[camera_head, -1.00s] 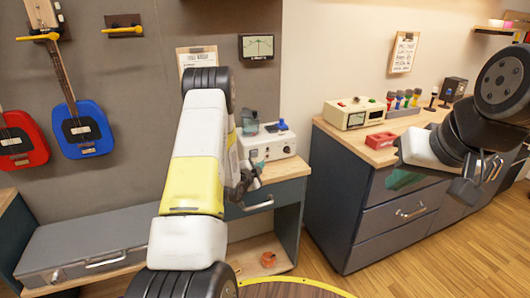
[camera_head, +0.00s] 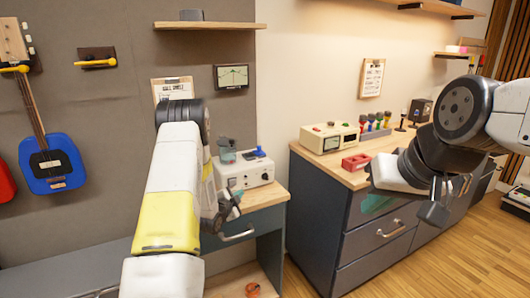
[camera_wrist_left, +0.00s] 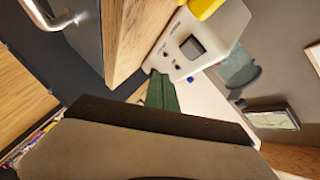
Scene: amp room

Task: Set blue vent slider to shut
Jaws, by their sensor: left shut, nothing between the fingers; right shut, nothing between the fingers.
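A white box (camera_head: 243,172) stands on the small wooden-topped desk by the grey wall. A blue piece (camera_head: 259,152) sticks up from its top; it may be the vent slider, but its position is too small to read. My left gripper (camera_head: 228,205) is shut and empty, low in front of the box's left side and apart from the blue piece. In the left wrist view the white box (camera_wrist_left: 185,62) shows a dark square panel, and a tiny blue spot (camera_wrist_left: 190,79) shows near its edge. My right gripper (camera_head: 445,198) is shut and empty before the drawer cabinet.
A smoky see-through piece (camera_head: 227,150) stands at the back left of the box. The desk has a drawer handle (camera_head: 237,235) below my left gripper. A cream meter box (camera_head: 329,137) and a red tray (camera_head: 356,162) sit on the cabinet (camera_head: 340,215) to the right.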

